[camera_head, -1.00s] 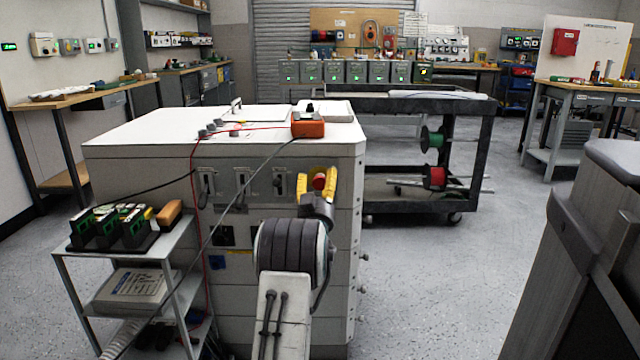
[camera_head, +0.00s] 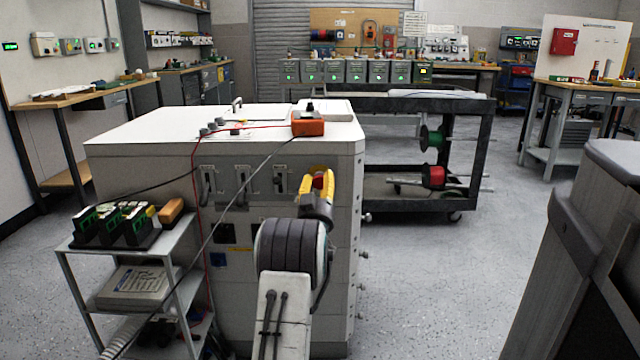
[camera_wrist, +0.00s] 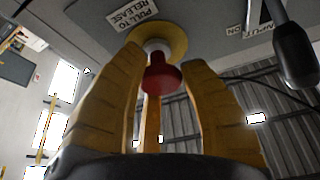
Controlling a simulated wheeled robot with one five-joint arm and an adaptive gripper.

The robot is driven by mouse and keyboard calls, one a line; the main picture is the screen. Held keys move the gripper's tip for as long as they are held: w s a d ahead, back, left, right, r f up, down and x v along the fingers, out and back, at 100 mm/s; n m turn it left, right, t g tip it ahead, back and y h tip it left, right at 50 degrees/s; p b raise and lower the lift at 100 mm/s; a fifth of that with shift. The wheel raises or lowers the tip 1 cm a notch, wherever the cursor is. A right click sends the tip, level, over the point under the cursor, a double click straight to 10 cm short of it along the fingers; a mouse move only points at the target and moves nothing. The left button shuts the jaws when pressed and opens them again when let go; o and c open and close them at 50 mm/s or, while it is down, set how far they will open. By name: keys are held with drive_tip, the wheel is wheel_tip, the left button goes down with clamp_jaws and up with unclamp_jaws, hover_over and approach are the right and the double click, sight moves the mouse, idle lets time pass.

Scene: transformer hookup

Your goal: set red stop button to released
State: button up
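The red stop button (camera_wrist: 161,78) stands on a pale stem in front of a round yellow plate (camera_wrist: 172,38) in the wrist view. It is on the front face of the white cabinet (camera_head: 130,165), near its upper right corner. My gripper (camera_wrist: 164,70) has yellow fingers around the button, one on each side and one behind it in the picture. The side fingers stand close to the red cap with narrow gaps; contact cannot be made out. In the head view my gripper (camera_head: 318,182) is at the cabinet face and partly hides the button.
A "PULL TO RELEASE" label (camera_wrist: 133,14) is beside the yellow plate. A dark lever handle (camera_wrist: 293,55) hangs to the right in the wrist view. An orange meter (camera_head: 308,123) with cables lies on the cabinet top. A small shelf cart (camera_head: 185,235) stands to the left.

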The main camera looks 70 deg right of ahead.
drive_tip(key=o, duration=1.3)
drive_tip(key=shift+a+r, duration=0.1)
drive_tip(key=shift+r, duration=0.1)
drive_tip(key=shift+c, duration=0.2)
drive_tip(key=shift+a+f, duration=0.1)
drive_tip(key=v, duration=1.1)
drive_tip(key=shift+s+a, duration=0.15)
drive_tip(key=shift+a, duration=0.15)
drive_tip(key=shift+f, duration=0.1)
